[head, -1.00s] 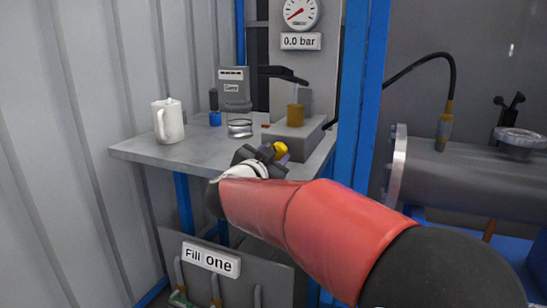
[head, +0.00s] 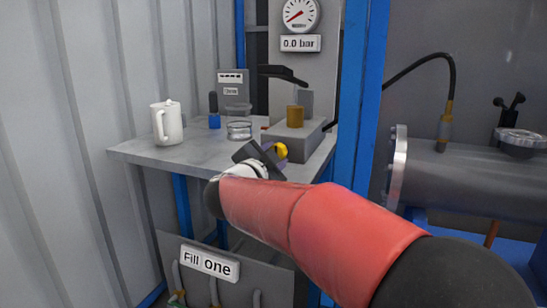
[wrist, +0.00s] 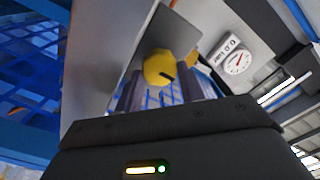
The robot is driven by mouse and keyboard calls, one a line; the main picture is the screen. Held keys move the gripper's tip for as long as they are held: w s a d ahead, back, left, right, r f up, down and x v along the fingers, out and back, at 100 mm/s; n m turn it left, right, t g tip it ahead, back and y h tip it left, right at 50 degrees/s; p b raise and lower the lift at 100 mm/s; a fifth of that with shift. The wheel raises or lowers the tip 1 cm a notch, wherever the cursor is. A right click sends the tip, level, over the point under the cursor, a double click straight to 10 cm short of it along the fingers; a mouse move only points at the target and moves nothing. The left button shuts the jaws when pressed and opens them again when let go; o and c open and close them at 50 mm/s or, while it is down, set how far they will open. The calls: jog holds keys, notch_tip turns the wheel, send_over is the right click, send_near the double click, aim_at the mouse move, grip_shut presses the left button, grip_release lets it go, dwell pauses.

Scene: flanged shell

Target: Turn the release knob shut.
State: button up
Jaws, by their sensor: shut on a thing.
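The yellow release knob (head: 281,150) is on the front side of the grey pump block (head: 290,138) at the table's right front. In the wrist view the knob (wrist: 161,69) sits between the tips of my two fingers, with a short dark mark on its face. My gripper (head: 270,155) is shut on the knob, and its dark body is tilted in the head view. The fingers also show in the wrist view (wrist: 162,90). The gripper hides part of the knob in the head view.
A white jug (head: 167,123), a glass dish (head: 239,130) and a small blue-based item (head: 214,119) stand on the grey table (head: 150,150). A gauge (head: 300,12) above a "0.0 bar" sign is behind. A blue post (head: 358,110) stands to the right.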

jog(key=o, duration=1)
jog(key=shift+c, duration=0.2)
jog(key=shift+f, duration=0.1)
